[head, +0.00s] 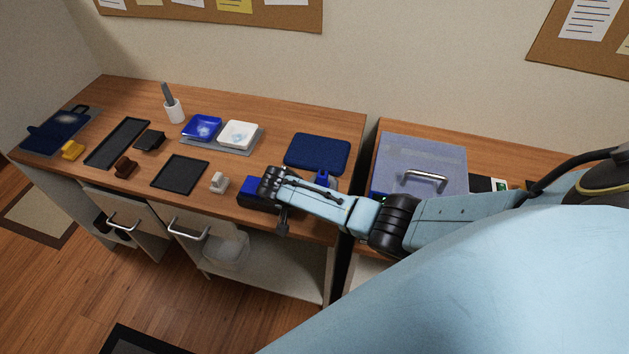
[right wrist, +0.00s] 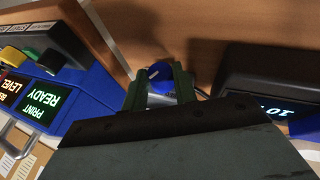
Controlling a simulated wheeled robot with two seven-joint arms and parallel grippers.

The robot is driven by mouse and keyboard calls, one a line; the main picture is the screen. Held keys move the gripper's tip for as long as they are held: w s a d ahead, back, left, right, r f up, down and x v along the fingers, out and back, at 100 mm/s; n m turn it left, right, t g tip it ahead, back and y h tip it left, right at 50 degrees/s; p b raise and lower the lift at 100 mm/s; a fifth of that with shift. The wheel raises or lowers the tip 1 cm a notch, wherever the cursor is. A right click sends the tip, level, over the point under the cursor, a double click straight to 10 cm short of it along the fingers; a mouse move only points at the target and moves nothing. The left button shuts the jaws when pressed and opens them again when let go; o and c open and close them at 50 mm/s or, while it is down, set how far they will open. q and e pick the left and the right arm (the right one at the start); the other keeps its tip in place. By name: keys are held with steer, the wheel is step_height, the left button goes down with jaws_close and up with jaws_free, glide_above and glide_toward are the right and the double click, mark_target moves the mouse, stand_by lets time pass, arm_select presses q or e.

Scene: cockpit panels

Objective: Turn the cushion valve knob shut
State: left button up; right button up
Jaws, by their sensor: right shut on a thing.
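In the right wrist view, a round blue knob (right wrist: 160,71) with a white pointer line sits between the two green fingers of my right gripper (right wrist: 160,82). The gripper is shut on it, with a finger on either side. The knob's base is partly hidden by the fingers and the hand. In the head view, my right arm reaches in from the right over the front edge of the wooden desk (head: 225,206). My left gripper is not in view.
A dark display box (right wrist: 270,75) stands close on one side of the knob. A blue panel (right wrist: 45,85) with lit signs and coloured buttons is on the other. A grey handled box (head: 425,155) stands right of the desk gap. Trays and small items cover the left desk.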

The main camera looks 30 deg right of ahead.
stand_by(0.3)
steer(key=o, duration=1)
steer(key=shift+d, duration=0.1)
